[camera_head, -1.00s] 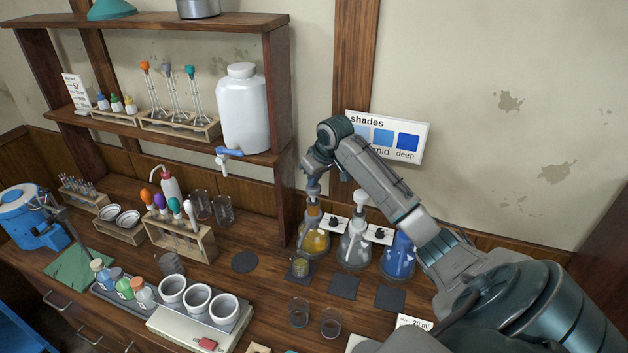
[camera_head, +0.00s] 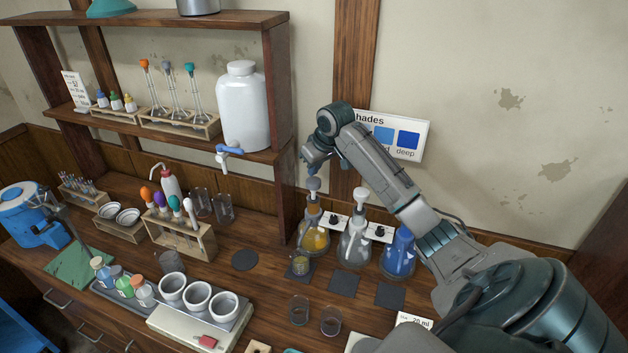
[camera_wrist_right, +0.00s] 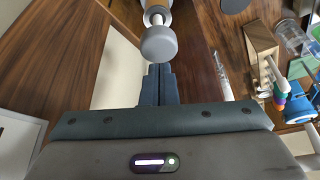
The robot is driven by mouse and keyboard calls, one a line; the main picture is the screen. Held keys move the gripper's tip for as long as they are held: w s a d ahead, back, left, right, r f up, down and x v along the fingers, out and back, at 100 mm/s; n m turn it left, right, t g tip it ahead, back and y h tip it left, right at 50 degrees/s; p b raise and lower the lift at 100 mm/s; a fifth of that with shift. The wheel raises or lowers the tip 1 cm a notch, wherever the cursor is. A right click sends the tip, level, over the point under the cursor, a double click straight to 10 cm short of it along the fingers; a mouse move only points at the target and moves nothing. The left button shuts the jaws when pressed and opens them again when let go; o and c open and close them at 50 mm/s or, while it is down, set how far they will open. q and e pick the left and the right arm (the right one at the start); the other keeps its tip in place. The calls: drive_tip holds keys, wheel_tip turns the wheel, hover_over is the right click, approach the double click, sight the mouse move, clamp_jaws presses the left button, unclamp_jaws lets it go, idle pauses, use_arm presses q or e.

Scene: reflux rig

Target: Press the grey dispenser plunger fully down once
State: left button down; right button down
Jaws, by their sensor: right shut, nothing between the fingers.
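The grey plunger (camera_head: 313,184) stands upright on the dispenser flask of yellow liquid (camera_head: 314,238), the leftmost of three dispensers. My right gripper (camera_head: 311,166) is shut and empty, just above the plunger with a small gap. In the right wrist view, the round grey plunger head (camera_wrist_right: 158,44) lies just beyond my closed fingertips (camera_wrist_right: 158,70), with a pale stem behind it. A small beaker (camera_head: 300,266) with some yellowish liquid stands on a dark pad in front of this flask. My left gripper is not in view.
A clear flask with a white plunger (camera_head: 358,243) and a blue flask (camera_head: 398,252) stand close to the right. A shelf post (camera_head: 284,150) rises close on the left. Two empty beakers (camera_head: 299,310) stand in front. A shades sign (camera_head: 405,140) hangs behind my arm.

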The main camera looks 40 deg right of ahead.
sight(315, 181)
drive_tip(key=shift+r, duration=2.9)
